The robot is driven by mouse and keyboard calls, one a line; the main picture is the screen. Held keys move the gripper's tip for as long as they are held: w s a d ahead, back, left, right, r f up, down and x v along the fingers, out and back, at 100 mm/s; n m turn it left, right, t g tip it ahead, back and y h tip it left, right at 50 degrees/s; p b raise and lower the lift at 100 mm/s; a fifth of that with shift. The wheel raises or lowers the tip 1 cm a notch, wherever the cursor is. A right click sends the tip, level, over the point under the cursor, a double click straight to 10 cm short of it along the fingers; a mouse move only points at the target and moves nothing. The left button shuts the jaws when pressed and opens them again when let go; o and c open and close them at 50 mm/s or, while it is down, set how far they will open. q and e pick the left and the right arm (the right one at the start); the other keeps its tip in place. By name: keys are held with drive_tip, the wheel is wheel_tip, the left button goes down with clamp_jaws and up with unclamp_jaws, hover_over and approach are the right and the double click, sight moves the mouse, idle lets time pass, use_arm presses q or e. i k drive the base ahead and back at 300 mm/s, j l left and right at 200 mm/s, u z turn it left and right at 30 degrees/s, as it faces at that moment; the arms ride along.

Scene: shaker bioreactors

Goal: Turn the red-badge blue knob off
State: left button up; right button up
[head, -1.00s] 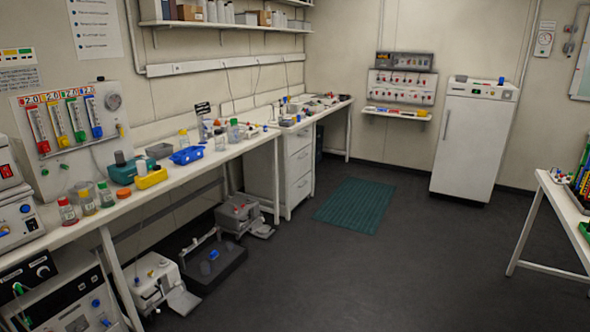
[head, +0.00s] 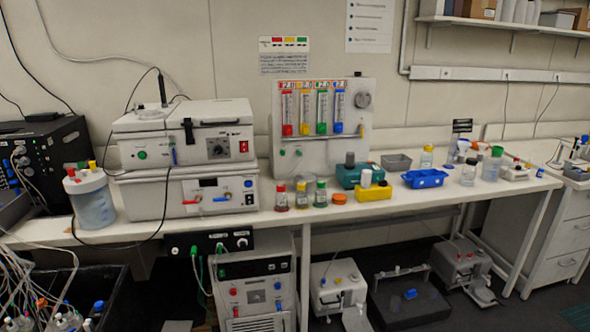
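Two stacked white shaker units stand on the bench at the left. The lower unit (head: 160,200) has a small blue knob (head: 248,184) at its right front, a red handle (head: 191,201) and a blue handle (head: 221,199). The upper unit (head: 135,150) has a red panel (head: 243,147) at its right front. The cabinet under the bench (head: 232,296) carries another small blue knob (head: 278,286). I cannot tell which blue knob bears a red badge, nor how any knob is turned. Neither gripper is in view.
A flowmeter panel (head: 355,90) with several coloured tubes stands behind small bottles, a yellow box (head: 373,193) and a blue tray (head: 425,178) on the bench. A dark bin (head: 112,285) with tubing is at lower left. Equipment stands on the floor below.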

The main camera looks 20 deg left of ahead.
sight(98, 305)
drive_tip(key=i+u, duration=0.15)
drive_tip(key=u, duration=0.3)
drive_tip(key=i+l+u, duration=0.1)
drive_tip(key=u, duration=0.4)
drive_tip(key=i+l+u, duration=0.15)
drive_tip(key=u, duration=0.3)
drive_tip(key=i+l+u, duration=0.2)
drive_tip(key=u, duration=0.25)
drive_tip(key=i+l+u, duration=0.2)
drive_tip(key=u, duration=0.2)
drive_tip(key=i+l+u, duration=0.2)
drive_tip(key=u, duration=0.2)
drive_tip(key=i+l+u, duration=0.1)
drive_tip(key=l+u, duration=0.3)
drive_tip(key=i+l+u, duration=0.1)
drive_tip(key=l+u, duration=0.45)
drive_tip(key=l, duration=0.15)
